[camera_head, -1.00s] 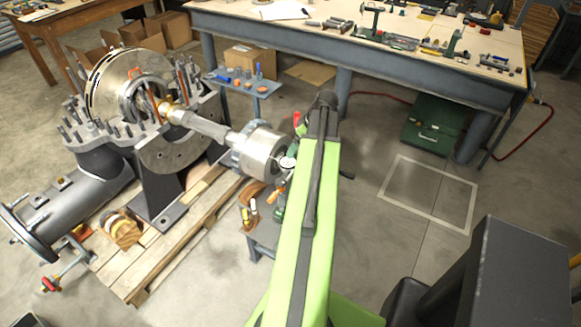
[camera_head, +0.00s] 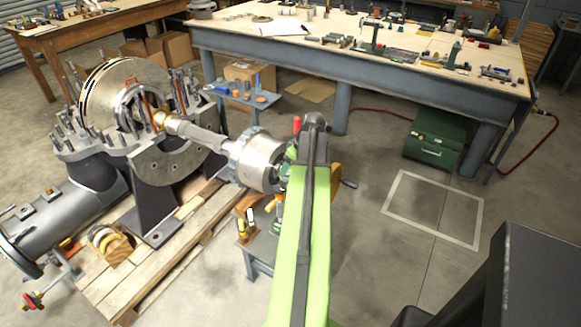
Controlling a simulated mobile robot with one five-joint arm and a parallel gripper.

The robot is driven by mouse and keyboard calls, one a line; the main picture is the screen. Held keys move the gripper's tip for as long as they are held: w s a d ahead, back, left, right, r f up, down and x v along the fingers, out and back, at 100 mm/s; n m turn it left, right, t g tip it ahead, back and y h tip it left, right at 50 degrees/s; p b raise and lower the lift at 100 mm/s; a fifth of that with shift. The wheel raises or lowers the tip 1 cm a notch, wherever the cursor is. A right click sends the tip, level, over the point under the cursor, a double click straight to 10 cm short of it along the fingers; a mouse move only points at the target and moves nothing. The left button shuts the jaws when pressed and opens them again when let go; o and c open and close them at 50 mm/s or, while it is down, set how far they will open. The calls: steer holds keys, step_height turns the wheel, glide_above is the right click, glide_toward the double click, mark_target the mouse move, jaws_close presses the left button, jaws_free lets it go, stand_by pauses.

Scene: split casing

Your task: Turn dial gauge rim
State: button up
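The dial gauge cannot be made out now. The place where its white face showed earlier, at the right end of the shaft's grey coupling hub (camera_head: 258,162), is covered by my green arm. The hub sits on the shaft (camera_head: 200,137) of the split casing (camera_head: 90,180). My arm reaches away from the camera, and its dark far end stands just right of the hub. My gripper is hidden behind the arm, so I cannot see its fingers or whether it touches the gauge.
A small stand (camera_head: 262,246) with tools is below the hub. A wooden pallet (camera_head: 150,280) carries the casing. A long workbench (camera_head: 260,42) with tools and a green toolbox (camera_head: 433,140) are at the back. Floor is free at right around a marked square (camera_head: 432,208).

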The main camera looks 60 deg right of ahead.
steer(key=c, duration=0.7)
steer(key=shift+a+m, duration=0.1)
steer(key=shift+m, duration=0.2)
steer(key=shift+c, duration=0.4)
steer(key=o, duration=1.4)
steer(key=p+v, duration=1.6)
steer(key=v, duration=0.1)
steer(key=shift+a+r, duration=0.2)
steer(key=shift+r, duration=0.05)
